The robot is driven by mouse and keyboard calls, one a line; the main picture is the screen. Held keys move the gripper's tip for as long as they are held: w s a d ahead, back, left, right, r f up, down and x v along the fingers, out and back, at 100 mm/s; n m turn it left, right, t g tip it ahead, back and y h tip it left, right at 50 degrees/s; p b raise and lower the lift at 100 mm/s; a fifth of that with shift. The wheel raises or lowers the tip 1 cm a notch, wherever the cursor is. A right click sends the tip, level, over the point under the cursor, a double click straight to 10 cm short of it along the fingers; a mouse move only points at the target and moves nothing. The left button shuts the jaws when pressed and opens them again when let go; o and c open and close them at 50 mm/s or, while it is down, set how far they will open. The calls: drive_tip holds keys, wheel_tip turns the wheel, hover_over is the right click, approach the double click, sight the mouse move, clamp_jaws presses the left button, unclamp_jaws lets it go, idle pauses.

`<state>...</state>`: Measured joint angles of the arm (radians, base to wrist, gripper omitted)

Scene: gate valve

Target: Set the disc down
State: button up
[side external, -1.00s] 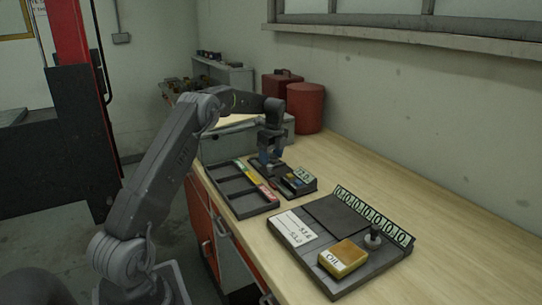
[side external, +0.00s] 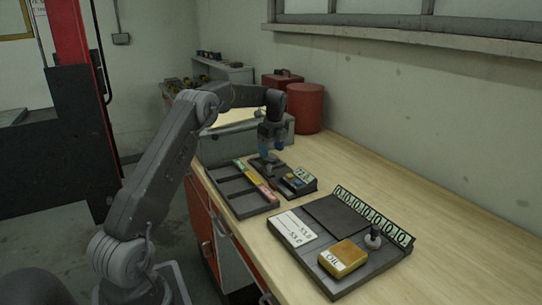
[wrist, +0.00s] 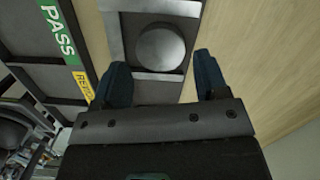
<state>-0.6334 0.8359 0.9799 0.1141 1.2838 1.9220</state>
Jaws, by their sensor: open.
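A round grey metal disc (wrist: 160,48) lies flat in a square light-framed recess in the wrist view. My gripper (wrist: 163,76) is open, with its two dark blue fingers apart and nothing between them. The disc lies just beyond the fingertips in that view, clear of both. In the side view my gripper (side external: 268,158) points down above the small dark device on the bench, and the disc cannot be made out clearly there.
A dark sorting tray (side external: 240,192) with green, yellow and red labels stands left of the device; its PASS label (wrist: 58,28) shows in the wrist view. A black platform (side external: 335,215) carries a yellow oil block (side external: 343,258) and a knobbed weight (side external: 373,238). The bench's right side is clear.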

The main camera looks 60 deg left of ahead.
sight(274, 159)
wheel_tip(274, 159, up, 9)
drive_tip(key=d, duration=0.1)
drive_tip(key=s+d+r+n+t, duration=0.1)
drive_tip(key=s+d+r+n, duration=0.15)
drive_tip(key=d, duration=0.45)
drive_tip(key=s+d+r+n+t, duration=0.1)
drive_tip(key=s+d+r+n, duration=0.1)
drive_tip(key=d+r, duration=0.35)
drive_tip(key=s+d+r+n+t, duration=0.1)
drive_tip(key=s+d+r+n, duration=0.15)
drive_tip(key=d, duration=0.55)
drive_tip(key=s+d+f+n+t, duration=0.1)
drive_tip(key=s+d+f+n, duration=0.1)
drive_tip(key=s+d, duration=0.3)
drive_tip(key=s+d+f+n+t+h, duration=0.1)
drive_tip(key=s+d+f+n, duration=0.2)
drive_tip(key=s, duration=0.6)
drive_tip(key=s+d+f+n+t, duration=0.1)
drive_tip(key=s+d+f+n, duration=0.2)
drive_tip(key=s+d, duration=0.4)
drive_tip(key=shift+d+f, duration=0.15)
drive_tip(key=shift+f, duration=0.35)
